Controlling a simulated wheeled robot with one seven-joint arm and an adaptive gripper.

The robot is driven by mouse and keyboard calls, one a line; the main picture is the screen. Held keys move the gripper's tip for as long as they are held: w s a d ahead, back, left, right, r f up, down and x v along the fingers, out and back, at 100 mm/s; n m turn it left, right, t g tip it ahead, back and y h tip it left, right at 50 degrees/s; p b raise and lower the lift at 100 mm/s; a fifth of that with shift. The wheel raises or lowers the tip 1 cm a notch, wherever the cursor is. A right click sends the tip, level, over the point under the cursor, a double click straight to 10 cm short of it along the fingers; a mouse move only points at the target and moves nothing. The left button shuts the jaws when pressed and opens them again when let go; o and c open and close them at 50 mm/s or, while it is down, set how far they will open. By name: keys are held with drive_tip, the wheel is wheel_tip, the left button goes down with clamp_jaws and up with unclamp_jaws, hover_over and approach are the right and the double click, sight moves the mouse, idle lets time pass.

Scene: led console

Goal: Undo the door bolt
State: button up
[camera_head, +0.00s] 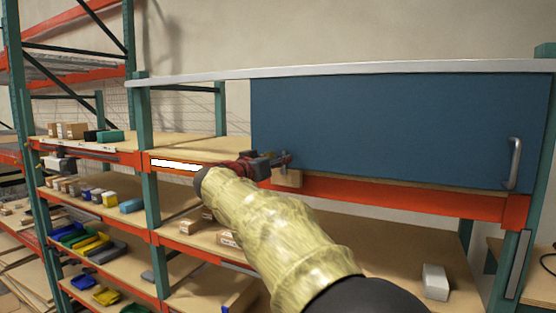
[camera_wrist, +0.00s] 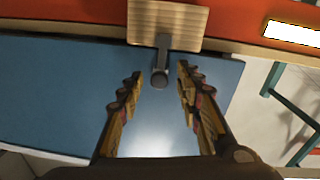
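The blue door (camera_head: 390,125) closes the upper bay of the rack and also fills much of the wrist view (camera_wrist: 60,95). A dark grey bolt (camera_wrist: 161,62) with a rounded end stands out from a wooden block (camera_wrist: 180,20) at the door's edge; the block shows below the door's left end in the head view (camera_head: 288,179). My gripper (camera_wrist: 160,74) is open, with one finger on each side of the bolt's end and a visible gap on both sides. In the head view my gripper (camera_head: 268,162) partly hides the bolt.
A grey handle (camera_head: 514,163) is on the door's right side. A lit white panel (camera_head: 173,165) sits on the orange beam to the left. Shelves below hold boxes and coloured bins (camera_head: 90,243). The shelf left of the door (camera_head: 190,147) is open and bare.

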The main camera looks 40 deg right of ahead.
drive_tip(key=shift+c, duration=0.9)
clamp_jaws()
